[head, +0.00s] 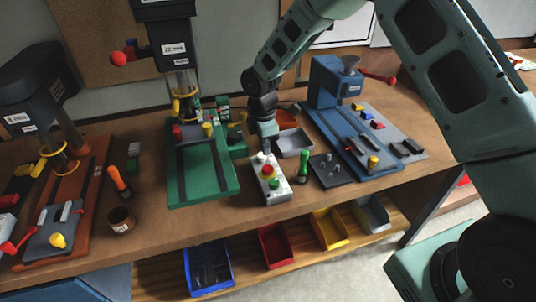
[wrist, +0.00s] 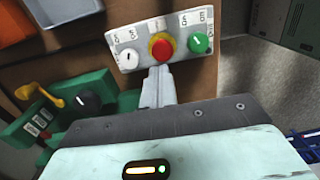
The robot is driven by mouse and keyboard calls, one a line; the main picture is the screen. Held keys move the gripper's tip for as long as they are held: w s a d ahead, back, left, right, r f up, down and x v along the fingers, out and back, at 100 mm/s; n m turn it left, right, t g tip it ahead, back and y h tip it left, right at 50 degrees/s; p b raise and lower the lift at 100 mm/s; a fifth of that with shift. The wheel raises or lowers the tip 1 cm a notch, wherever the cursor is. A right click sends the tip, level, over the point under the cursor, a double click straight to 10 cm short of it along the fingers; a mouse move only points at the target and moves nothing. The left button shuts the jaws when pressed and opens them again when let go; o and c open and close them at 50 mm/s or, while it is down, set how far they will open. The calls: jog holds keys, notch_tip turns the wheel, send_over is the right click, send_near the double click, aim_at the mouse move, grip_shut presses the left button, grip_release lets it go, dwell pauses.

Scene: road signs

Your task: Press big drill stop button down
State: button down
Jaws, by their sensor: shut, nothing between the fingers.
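A pale control box (head: 279,188) stands on the bench beside the green base of the large drill (head: 205,172). On it are a red stop button with a yellow collar (head: 267,170), a white knob and a green knob. In the wrist view the red button (wrist: 161,47) sits between the white knob (wrist: 129,60) and the green knob (wrist: 198,43). My gripper (head: 266,148) is shut and empty at the box's far end. In the wrist view its fingertips (wrist: 160,70) lie just below the red button; whether they touch it I cannot tell.
A grey tray (head: 294,143) is behind. A blue machine (head: 345,125) stands at right, an orange drill (head: 40,100) at left. Bench is free in front.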

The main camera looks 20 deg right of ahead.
notch_tip(320, 180, up, 8)
jog(key=b, duration=0.2)
jog(key=shift+w+a, duration=0.15)
jog(key=shift+a, duration=0.15)
jog(key=shift+r, duration=0.1)
jog(key=s+a+r+m+y+b, duration=0.1)
jog(key=s+a+m+b, duration=0.15)
jog(key=s, duration=0.55)
jog(key=s+a+r+m+b, duration=0.15)
jog(key=s+a, duration=0.25)
jog(key=s, duration=0.5)
jog(key=s+d+f+m+b, duration=0.2)
jog(key=s+m, duration=0.4)
jog(key=s, duration=1.2)
jog(key=shift+d, duration=0.2)
